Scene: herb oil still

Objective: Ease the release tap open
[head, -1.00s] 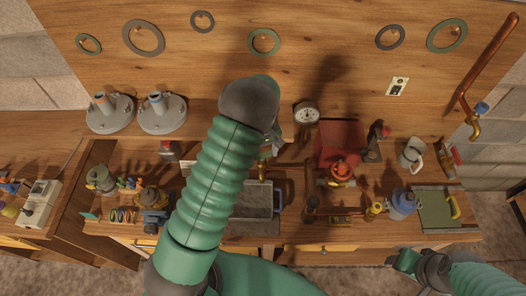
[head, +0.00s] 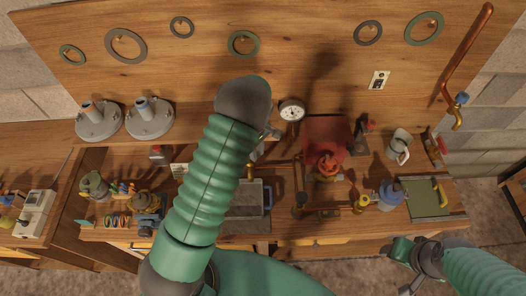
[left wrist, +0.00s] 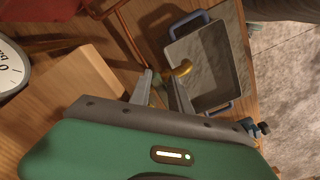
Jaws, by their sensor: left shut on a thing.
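A brass tap piece (left wrist: 182,68) shows in the left wrist view, right beside my fingertips and over the near side of a grey tray (left wrist: 240,52). My left gripper (left wrist: 160,88) is shut on a small part of the tap between its two fingers; the contact is partly hidden. In the head view my left arm covers most of this spot, and a bit of the brass tap (head: 250,172) shows past its edge. My right gripper (head: 404,262) is at the lower right, away from the tap, and its finger opening is unclear.
A dial gauge (head: 292,111), a red box (head: 325,132) and copper pipework (head: 301,180) stand close to the right of my left arm. A blue-topped jar (head: 389,194) and a green tray (head: 427,199) lie further right. Two grey flanged parts (head: 149,118) stand at left.

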